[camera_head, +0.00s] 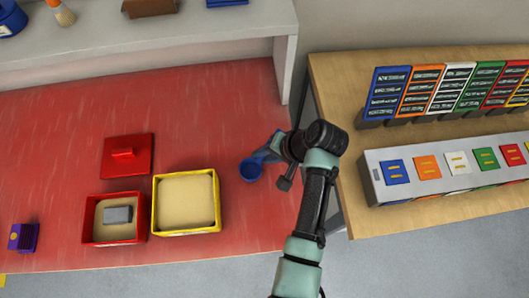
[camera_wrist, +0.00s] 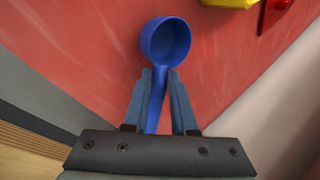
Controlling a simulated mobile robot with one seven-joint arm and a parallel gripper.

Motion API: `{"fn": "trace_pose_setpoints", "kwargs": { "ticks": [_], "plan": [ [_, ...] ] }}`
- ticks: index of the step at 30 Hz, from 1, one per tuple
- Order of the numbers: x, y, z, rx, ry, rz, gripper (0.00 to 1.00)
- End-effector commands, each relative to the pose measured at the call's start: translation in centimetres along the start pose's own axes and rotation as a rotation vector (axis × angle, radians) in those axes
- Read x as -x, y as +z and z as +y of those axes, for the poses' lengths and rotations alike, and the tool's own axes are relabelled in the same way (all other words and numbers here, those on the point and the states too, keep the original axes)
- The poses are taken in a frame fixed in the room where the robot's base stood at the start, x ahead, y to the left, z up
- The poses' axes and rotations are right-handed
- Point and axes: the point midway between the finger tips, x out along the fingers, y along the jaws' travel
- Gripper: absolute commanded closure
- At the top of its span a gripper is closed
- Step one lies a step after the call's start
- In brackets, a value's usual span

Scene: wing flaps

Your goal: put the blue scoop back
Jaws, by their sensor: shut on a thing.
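The blue scoop (camera_head: 251,170) shows at the right side of the red tabletop in the head view, with its round cup to the left of my gripper (camera_head: 270,153). In the wrist view the scoop (camera_wrist: 166,42) has its cup beyond the fingertips, and its handle runs back between the two fingers. My gripper (camera_wrist: 160,85) is shut on the handle. The arm hides part of the handle in the head view. I cannot tell whether the cup touches the tabletop.
A yellow-rimmed box of sand (camera_head: 186,203) and a red box with a grey block (camera_head: 114,218) stand to the left. A red lid (camera_head: 127,155) lies behind them. A shelf (camera_head: 150,45) runs along the back. A wooden table (camera_head: 345,75) with coloured panels stands at right.

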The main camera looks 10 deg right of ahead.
Motion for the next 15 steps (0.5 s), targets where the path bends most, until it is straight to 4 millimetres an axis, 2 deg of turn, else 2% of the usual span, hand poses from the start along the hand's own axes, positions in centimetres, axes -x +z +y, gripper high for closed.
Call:
{"fn": "trace_pose_setpoints", "kwargs": {
  "ticks": [9, 10, 15],
  "plan": [
    [-0.6, -0.02, 0.36, 0.0, -0.001, 0.001, 1.0],
    [-0.52, -0.03, 0.31, 0.0, -0.001, 0.001, 0.7],
    [-0.51, -0.01, 0.3, 0.0, 0.0, 0.0, 0.4]
  ]
}}
